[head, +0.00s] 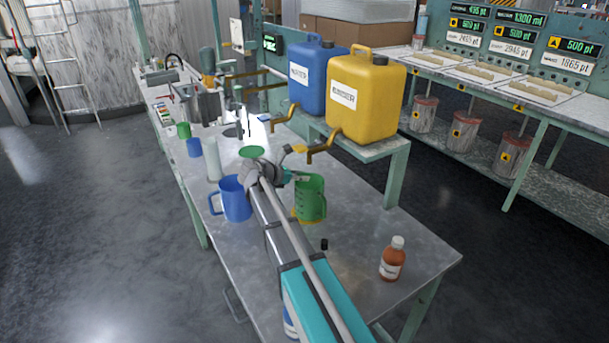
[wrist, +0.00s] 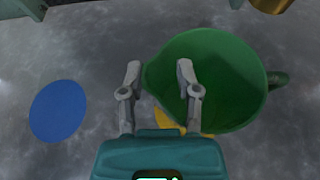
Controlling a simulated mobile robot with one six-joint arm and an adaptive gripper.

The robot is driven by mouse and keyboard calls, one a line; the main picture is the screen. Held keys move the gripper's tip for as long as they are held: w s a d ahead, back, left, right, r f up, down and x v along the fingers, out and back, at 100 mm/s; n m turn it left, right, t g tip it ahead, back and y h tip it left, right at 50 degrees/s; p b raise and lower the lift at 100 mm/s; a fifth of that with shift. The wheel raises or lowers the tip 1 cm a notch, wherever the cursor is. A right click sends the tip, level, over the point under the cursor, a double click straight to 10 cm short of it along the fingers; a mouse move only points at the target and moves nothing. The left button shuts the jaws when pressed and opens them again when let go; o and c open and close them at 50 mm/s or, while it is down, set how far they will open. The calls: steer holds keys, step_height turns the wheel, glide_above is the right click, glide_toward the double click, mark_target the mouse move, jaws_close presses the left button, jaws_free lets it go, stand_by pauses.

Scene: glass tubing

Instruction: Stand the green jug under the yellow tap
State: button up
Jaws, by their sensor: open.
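The green jug (head: 311,198) stands upright on the bench, with part of a yellow disc (head: 294,215) showing at its foot. In the wrist view the jug (wrist: 228,75) is right of centre, its handle to the right. My gripper (wrist: 158,85) is open; the left finger is outside the jug and the right finger overlaps its mouth, with the left rim between them. Contact is unclear. In the head view my gripper (head: 290,177) is at the jug's left. The yellow container (head: 367,97) has a brass tap (head: 322,150) behind and above the jug.
A blue jug (head: 235,200) stands left of my arm. A blue container (head: 318,75) with its own tap (head: 283,117) is beside the yellow one. A green disc (head: 252,152) and a blue disc (wrist: 57,110) lie flat. A brown bottle (head: 392,260) stands at the front right.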

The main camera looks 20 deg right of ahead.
steer(key=p+v, duration=0.4)
steer(key=v, duration=0.7)
steer(key=shift+a, duration=0.3)
steer(key=shift+r, duration=0.15)
steer(key=s+f+m+y, duration=0.2)
steer(key=s+f+m, duration=0.1)
steer(key=s, duration=0.1)
steer(key=s+f+m+g+y, duration=0.1)
steer(key=s+f+m+y, duration=0.1)
steer(key=s+m, duration=0.2)
steer(key=s+d+f+m+g+y, duration=0.1)
steer(key=s+f+m+y, duration=0.1)
steer(key=s, duration=0.4)
steer(key=shift+s+d+f+m+y, duration=0.1)
steer(key=shift+f+m+y, duration=0.3)
steer(key=shift+f+m, duration=0.4)
steer(key=s+a+f+m+y, duration=0.1)
steer(key=s+m+y, duration=0.1)
steer(key=s+m, duration=0.1)
steer(key=s+a+f+m+y, duration=0.1)
steer(key=s+m+y, duration=0.1)
steer(key=s+m, duration=0.1)
steer(key=s+a+m+y, duration=0.1)
steer(key=s+a+m, duration=0.1)
steer(key=s, duration=0.2)
steer(key=shift+f+m+g+y, duration=0.4)
steer(key=shift+s+a+m+y, duration=0.3)
steer(key=shift+s+a+m, duration=0.1)
steer(key=shift+m, duration=0.1)
